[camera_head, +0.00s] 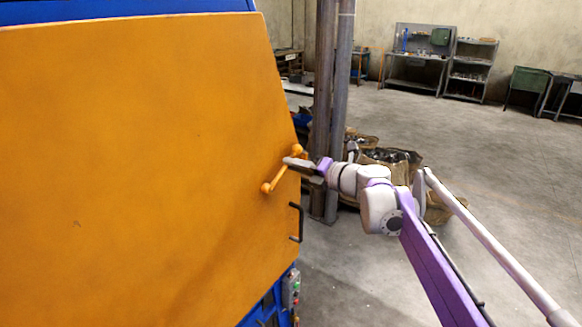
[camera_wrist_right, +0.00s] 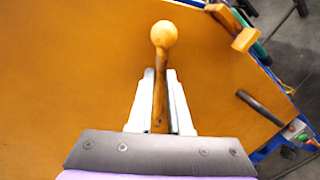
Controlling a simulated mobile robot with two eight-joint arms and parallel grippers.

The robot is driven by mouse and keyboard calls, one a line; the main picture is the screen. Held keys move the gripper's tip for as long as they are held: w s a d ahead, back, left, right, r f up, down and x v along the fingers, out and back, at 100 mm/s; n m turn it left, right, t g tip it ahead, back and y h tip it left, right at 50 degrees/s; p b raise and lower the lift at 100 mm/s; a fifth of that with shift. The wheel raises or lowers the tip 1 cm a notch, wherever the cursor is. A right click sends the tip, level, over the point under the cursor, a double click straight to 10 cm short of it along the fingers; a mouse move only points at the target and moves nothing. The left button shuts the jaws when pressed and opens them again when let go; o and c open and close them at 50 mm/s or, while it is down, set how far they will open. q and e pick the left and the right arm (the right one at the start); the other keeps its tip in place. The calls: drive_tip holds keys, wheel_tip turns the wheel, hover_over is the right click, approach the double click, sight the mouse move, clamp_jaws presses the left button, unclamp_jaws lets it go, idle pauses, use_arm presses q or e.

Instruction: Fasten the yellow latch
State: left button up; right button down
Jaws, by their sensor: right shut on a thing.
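The yellow latch (camera_head: 274,180) is a bar handle with a round knob, mounted near the right edge of the large orange door (camera_head: 130,140). It slants from lower left to upper right in the head view. My right gripper (camera_head: 288,161) reaches it from the right. In the right wrist view the latch bar (camera_wrist_right: 161,58) runs between the two fingers of my right gripper (camera_wrist_right: 161,75), which is shut on it. The knob sticks out past the fingertips. The bar's root is hidden by the gripper. My left gripper is not in view.
A dark grab handle (camera_head: 297,222) is on the door edge below the latch. A button box (camera_head: 291,287) sits lower on the blue frame. Metal posts (camera_head: 335,100) and brown sacks (camera_head: 391,159) stand behind my right arm. Open floor lies to the right.

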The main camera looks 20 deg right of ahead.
drive_tip(key=shift+w+d+f+m+g+b, duration=0.15)
drive_tip(key=shift+f+m+b, duration=0.1)
drive_tip(key=shift+f+m, duration=0.3)
drive_tip(key=shift+w+d+f+m+g+b, duration=0.1)
drive_tip(key=shift+d+f+m+b, duration=0.1)
drive_tip(key=shift+f+m, duration=0.35)
drive_tip(key=shift+w+d+f+m+g+b, duration=0.15)
drive_tip(key=shift+f+m+b, duration=0.2)
drive_tip(key=shift+m, duration=0.35)
drive_tip(key=shift+f+y, duration=0.1)
drive_tip(key=shift+y, duration=0.2)
drive_tip(key=c, duration=0.8)
unclamp_jaws()
drive_tip(key=shift+a, duration=0.1)
drive_tip(key=shift+c, duration=0.2)
drive_tip(key=shift+s, duration=0.1)
drive_tip(key=v, duration=1)
drive_tip(key=shift+s+d, duration=0.25)
drive_tip(key=shift+s, duration=0.05)
